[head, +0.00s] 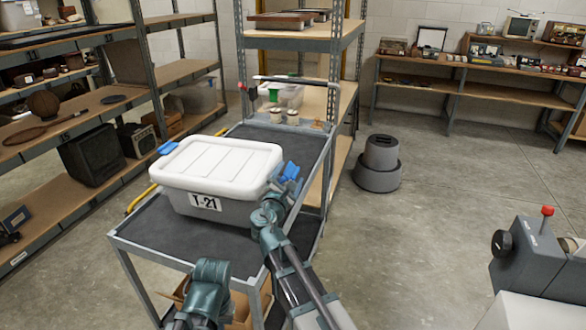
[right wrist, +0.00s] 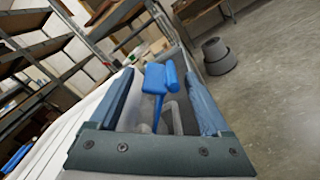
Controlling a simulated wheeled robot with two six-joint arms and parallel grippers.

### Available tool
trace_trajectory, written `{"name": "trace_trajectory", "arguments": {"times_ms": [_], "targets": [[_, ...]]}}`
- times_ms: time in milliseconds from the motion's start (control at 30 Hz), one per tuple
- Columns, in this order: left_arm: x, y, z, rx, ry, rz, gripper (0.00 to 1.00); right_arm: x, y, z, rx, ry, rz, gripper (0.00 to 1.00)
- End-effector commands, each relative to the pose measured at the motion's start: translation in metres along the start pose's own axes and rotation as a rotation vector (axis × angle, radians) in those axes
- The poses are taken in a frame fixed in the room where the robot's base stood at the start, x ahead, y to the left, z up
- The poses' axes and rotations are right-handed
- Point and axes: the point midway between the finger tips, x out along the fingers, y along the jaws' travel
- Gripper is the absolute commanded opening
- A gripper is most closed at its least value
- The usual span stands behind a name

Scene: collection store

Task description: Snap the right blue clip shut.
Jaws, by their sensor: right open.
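A grey tote (head: 235,210) with a white lid (head: 222,158) and the label T-21 sits on the cart's top. Its right blue clip (head: 291,170) stands at the right end of the lid, partly hidden by my right gripper (head: 285,184). In the right wrist view the clip (right wrist: 157,78) sticks up and out from the rim, not flat against the tote. My right gripper (right wrist: 160,82) is open, its two fingers on either side of the clip. I cannot tell whether they touch it. The left blue clip (head: 167,148) juts out from the lid's left end. My left gripper does not show.
The grey cart (head: 150,240) has a raised edge and holds small jars (head: 284,115) and a clear bin (head: 280,95) at its far end. Shelving stands left (head: 60,200) and behind. A grey step stool (head: 378,165) stands on open floor to the right.

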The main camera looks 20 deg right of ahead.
Motion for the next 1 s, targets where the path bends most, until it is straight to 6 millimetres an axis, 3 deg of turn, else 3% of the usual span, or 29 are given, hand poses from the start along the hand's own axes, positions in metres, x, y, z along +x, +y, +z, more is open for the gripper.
{"name": "trace_trajectory", "arguments": {"times_ms": [33,100,300,500,833,1000], "targets": [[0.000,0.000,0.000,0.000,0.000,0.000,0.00,-0.016,-0.001,0.001,0.000,0.002,0.002,0.81],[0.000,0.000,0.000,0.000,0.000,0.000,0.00,-0.030,-0.001,0.001,0.000,0.002,0.002,0.81],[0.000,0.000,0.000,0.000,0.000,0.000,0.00,-0.062,0.000,0.000,0.000,0.002,0.002,0.81],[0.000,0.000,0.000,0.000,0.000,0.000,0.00,-0.076,0.000,0.000,0.000,0.001,0.001,0.81],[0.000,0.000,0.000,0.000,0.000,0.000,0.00,-0.078,0.001,-0.001,0.000,0.000,0.000,0.81],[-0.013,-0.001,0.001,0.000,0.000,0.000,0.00,-0.073,-0.007,0.010,0.069,0.017,-0.049,0.51]]}}
